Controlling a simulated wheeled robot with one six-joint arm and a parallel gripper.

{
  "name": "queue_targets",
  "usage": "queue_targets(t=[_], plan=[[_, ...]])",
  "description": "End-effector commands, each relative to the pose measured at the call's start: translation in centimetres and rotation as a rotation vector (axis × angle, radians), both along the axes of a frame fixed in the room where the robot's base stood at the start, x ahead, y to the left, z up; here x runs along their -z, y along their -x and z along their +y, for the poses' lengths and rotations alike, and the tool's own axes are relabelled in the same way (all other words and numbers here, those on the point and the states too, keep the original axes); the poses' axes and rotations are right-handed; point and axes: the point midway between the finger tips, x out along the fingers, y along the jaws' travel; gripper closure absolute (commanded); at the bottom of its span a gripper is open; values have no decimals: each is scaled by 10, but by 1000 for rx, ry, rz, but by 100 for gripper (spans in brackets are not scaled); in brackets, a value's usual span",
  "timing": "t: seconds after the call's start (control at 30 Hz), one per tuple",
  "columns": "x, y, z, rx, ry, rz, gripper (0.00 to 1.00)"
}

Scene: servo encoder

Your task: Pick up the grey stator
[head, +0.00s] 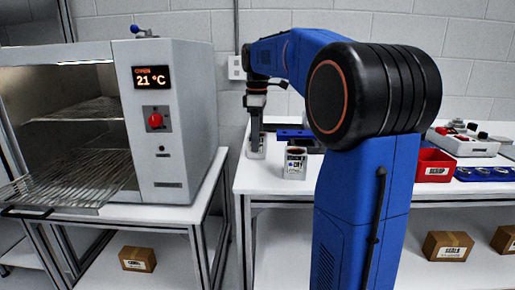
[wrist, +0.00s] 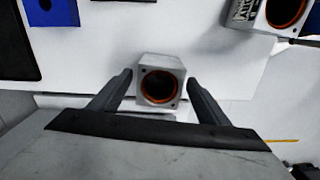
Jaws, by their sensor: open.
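The grey stator (wrist: 147,66) is a square block with a round copper-lined bore. In the wrist view it sits between the two fingers of my gripper (wrist: 159,79), which are open on either side of it with small gaps visible. In the head view my gripper (head: 256,138) points down over the stator (head: 256,153) on the white bench, near its left edge, and hides part of it. A second, similar block with a printed label (head: 295,164) stands to the right; it also shows at the top right of the wrist view (wrist: 247,12).
A blue fixture (head: 293,134) lies behind the labelled block. A red bin (head: 433,166) and a grey control box (head: 470,143) are farther right on the bench. An oven (head: 177,120) with an open front and wire racks stands left, across a gap from the bench (head: 262,183).

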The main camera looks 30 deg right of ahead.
Motion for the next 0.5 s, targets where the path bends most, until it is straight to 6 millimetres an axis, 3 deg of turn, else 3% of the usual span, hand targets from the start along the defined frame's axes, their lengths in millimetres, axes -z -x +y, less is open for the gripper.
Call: queue_targets(t=[0.2,0.5], plan=[[27,0,-1,0,0,1,30],[33,0,-1,0,0,0,30]])
